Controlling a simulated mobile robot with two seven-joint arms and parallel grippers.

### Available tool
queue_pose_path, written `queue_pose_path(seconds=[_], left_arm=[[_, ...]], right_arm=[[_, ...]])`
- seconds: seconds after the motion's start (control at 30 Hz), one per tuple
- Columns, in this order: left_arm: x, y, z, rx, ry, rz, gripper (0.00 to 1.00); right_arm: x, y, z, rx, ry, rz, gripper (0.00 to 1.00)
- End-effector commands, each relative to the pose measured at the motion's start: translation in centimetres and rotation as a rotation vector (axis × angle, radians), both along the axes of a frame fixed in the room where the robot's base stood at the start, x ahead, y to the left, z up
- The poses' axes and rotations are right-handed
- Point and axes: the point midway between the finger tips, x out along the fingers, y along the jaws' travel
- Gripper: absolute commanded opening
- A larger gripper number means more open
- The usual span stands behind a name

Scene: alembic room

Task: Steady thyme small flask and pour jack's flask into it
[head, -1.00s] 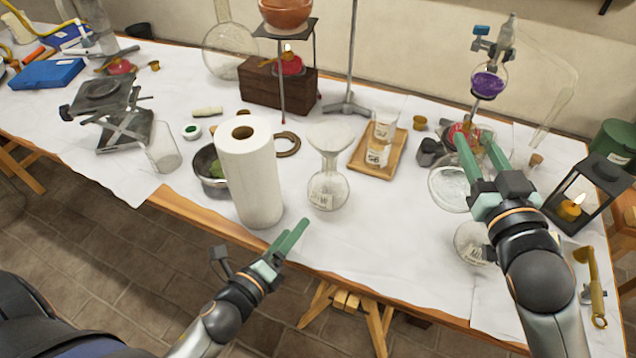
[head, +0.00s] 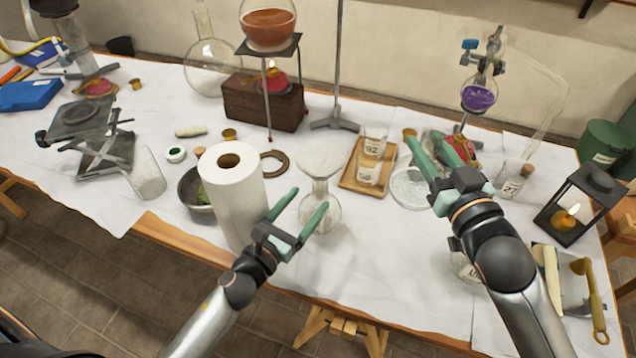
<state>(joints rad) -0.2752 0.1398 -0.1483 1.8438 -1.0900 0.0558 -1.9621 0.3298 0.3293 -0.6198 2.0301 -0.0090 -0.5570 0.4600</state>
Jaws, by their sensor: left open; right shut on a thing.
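A clear flask with a wide funnel-like mouth (head: 321,163), which I take as the thyme small flask, stands upright at the table's middle; its label is unreadable. My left gripper (head: 298,206) is open in front of it, one finger overlapping its round body; contact cannot be told. A second clear flask, seemingly jack's, shows its wide mouth (head: 408,190) left of my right gripper (head: 432,158) and part of its body below the arm. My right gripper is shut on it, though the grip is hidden. This flask appears tilted left, its mouth still well right of the first flask.
A paper towel roll (head: 231,205) stands close left of the standing flask. A wooden tray (head: 350,179) with small beakers lies behind right. A lantern with a lit candle (head: 568,215) stands right of my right arm.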

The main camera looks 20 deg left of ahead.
Motion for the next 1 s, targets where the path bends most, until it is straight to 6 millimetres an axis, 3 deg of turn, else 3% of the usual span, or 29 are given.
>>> queue_pose_path(seconds=[0.1,0.33,0.8,1.0], left_arm=[[2.2,-0.5,0.2,-0.003,-0.002,0.001,0.78],[4.9,-1.2,0.1,-0.002,-0.001,0.0,0.78],[5.9,-1.4,0.0,-0.003,0.001,0.0,0.78],[5.9,-1.4,0.0,-0.003,0.001,0.0,0.57]], right_arm=[[0.0,0.0,0.7,0.002,-0.003,0.0,0.0],[0.0,0.0,0.9,0.002,-0.003,0.0,0.0],[0.0,0.0,0.9,0.002,-0.003,0.0,0.0],[0.0,0.0,0.9,0.002,-0.003,0.0,0.0]])
